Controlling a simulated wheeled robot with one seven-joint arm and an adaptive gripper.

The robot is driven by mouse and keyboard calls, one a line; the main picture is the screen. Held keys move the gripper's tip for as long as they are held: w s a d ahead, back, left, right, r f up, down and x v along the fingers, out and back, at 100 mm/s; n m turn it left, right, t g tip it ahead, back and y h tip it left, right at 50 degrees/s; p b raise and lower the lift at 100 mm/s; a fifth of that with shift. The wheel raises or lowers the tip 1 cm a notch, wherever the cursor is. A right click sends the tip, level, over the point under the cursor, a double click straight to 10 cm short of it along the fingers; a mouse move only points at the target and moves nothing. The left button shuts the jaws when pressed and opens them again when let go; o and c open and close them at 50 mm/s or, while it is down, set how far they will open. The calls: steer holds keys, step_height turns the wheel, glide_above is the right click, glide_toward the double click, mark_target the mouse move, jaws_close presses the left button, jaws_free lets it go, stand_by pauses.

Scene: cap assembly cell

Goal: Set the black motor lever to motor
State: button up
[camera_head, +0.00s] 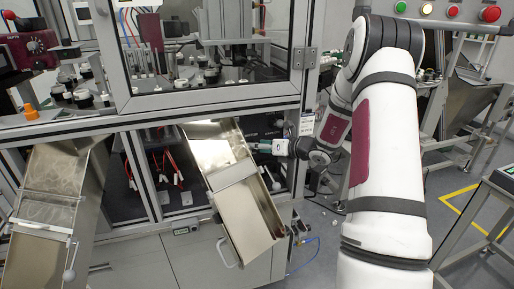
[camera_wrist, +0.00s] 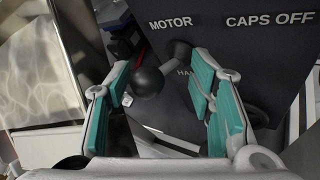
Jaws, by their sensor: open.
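The black motor lever (camera_wrist: 147,80) shows in the wrist view as a ball knob on a short arm. It slants down and left from its pivot on the dark panel (camera_wrist: 225,55). The panel reads "MOTOR" above left of the pivot, "CAPS OFF" to the right, and a partly hidden "HAN…" below it. My gripper (camera_wrist: 160,85) is open, its teal pads on either side of the knob in the picture; I cannot tell whether either touches it. In the head view my gripper (camera_head: 264,147) reaches into the opening beside the metal chute, and the lever cannot be made out.
The tilted metal chute (camera_head: 250,215) stands close left of my gripper, with a second chute (camera_head: 50,200) farther left. A glass-fronted frame (camera_head: 215,100) lies above. In the wrist view, a dark round part (camera_wrist: 255,115) shows behind the right finger.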

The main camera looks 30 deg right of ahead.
steer(key=a+v, duration=0.1)
steer(key=v, duration=1)
steer(key=shift+s, duration=0.4)
steer(key=shift+d+r, duration=0.1)
steer(key=shift+d, duration=0.05)
steer(key=s+a+r+n+g+y, duration=0.1)
steer(key=s+a+r+n+g, duration=0.2)
steer(key=a+n, duration=0.4)
steer(key=s+a+r+n+g+y, duration=0.1)
steer(key=s+a+r+n+g, duration=0.3)
steer(key=a, duration=0.6)
steer(key=s+a+r+n+g+y, duration=0.1)
steer(key=s+a+r+n+y, duration=0.1)
steer(key=a+n, duration=0.55)
steer(key=s+a+r+n+h, duration=0.1)
steer(key=s+n+h, duration=0.3)
steer(key=s+n, duration=0.5)
steer(key=s+a+r+n+g+h, duration=0.1)
steer(key=s+n+h, duration=0.3)
steer(key=s+n, duration=0.6)
steer(key=shift+a+r, duration=0.5)
steer(key=shift+r, duration=0.1)
